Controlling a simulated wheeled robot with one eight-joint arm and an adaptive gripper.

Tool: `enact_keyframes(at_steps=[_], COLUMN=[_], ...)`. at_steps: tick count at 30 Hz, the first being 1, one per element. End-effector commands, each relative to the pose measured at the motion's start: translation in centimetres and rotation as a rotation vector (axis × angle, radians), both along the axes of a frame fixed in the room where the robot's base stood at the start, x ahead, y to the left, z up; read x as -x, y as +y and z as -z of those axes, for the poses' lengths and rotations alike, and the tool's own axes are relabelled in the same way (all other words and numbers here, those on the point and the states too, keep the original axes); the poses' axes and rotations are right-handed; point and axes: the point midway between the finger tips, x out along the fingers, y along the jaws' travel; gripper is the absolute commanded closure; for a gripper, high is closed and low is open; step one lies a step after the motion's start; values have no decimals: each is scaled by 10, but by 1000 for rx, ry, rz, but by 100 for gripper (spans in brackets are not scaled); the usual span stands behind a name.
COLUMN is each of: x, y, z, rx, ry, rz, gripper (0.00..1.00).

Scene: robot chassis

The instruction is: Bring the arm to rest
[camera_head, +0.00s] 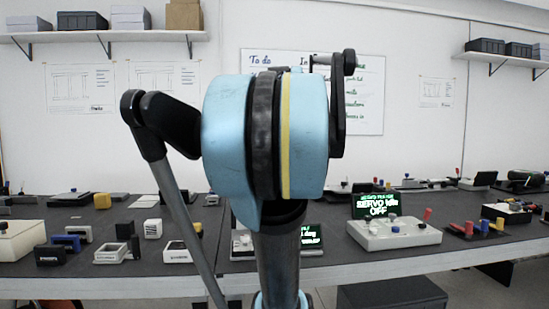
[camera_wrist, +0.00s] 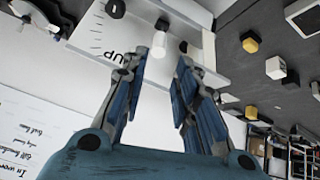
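My arm rises in the middle of the head view, with a large blue joint that has black and yellow bands. I cannot make out my gripper in the head view. In the wrist view my gripper (camera_wrist: 163,65) points up the picture with its two blue-padded fingers apart and nothing visibly held between them. Beyond the fingertips is a pale panel (camera_wrist: 105,40) with a marking that looks like "UP". Whether the fingers touch it I cannot tell. In the head view a display (camera_head: 375,206) with green text reads "SERVO" and "OFF".
A white control box (camera_head: 393,233) with coloured knobs stands by the display on the dark bench (camera_head: 110,258). A second lit display (camera_head: 311,237) is partly behind my arm. Wall shelves (camera_head: 105,36) hold boxes.

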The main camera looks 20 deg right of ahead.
Motion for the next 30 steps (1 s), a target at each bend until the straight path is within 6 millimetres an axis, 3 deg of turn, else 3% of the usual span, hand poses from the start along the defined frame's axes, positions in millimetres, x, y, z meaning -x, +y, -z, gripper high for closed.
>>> enact_keyframes(at_steps=[9,13,17,20,30], x=[1,9,32,58,162], y=[1,13,37,58,104], z=[2,25,80,134,308], rx=[-1,-16,-47,-72,-111], ry=[2,27,88,151,355], rz=[-2,-6,-8,-5,43], gripper=[72,72,72,72,72])
